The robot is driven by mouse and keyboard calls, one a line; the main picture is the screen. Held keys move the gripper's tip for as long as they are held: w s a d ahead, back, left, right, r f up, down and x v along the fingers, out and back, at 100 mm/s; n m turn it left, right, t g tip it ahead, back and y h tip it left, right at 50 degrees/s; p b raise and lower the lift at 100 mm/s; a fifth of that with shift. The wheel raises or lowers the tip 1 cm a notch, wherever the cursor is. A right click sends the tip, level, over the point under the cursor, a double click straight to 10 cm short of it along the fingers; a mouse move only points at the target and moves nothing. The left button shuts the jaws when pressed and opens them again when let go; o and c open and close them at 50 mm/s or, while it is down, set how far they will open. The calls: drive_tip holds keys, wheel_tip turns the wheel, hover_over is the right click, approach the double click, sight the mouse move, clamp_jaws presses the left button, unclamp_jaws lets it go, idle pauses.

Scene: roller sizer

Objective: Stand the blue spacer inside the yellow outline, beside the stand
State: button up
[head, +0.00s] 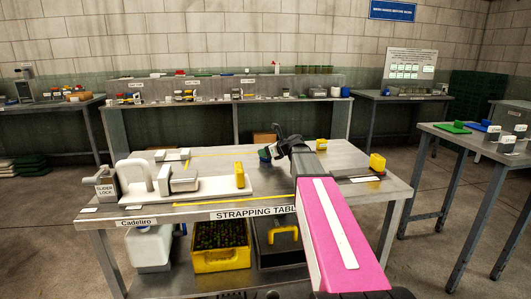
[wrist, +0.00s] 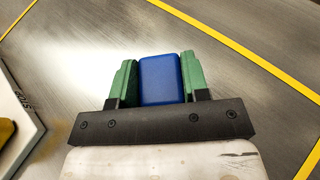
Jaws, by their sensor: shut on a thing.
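The blue spacer (wrist: 160,80) is between the two green fingers of my gripper (wrist: 160,82) in the wrist view. The fingers press on its left and right sides. In the head view my gripper (head: 271,152) is over the strapping table, with a bit of the blue spacer (head: 264,155) showing at its tip. The yellow outline (wrist: 240,48) runs across the top and right of the wrist view; its front line (head: 240,200) also shows in the head view. Whether the spacer touches the table is unclear. I cannot tell which thing is the stand.
A white board (head: 205,196) carrying a clamp-like device and a yellow block (head: 239,175) lies left of my gripper. Its edge (wrist: 22,115) shows at left in the wrist view. A yellow cup-like thing (head: 377,162) is at the table's right. Bare metal surrounds the spacer.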

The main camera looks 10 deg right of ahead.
drive_tip(key=o, duration=0.9)
drive_tip(key=v, duration=1.2)
drive_tip(key=shift+r, duration=0.1)
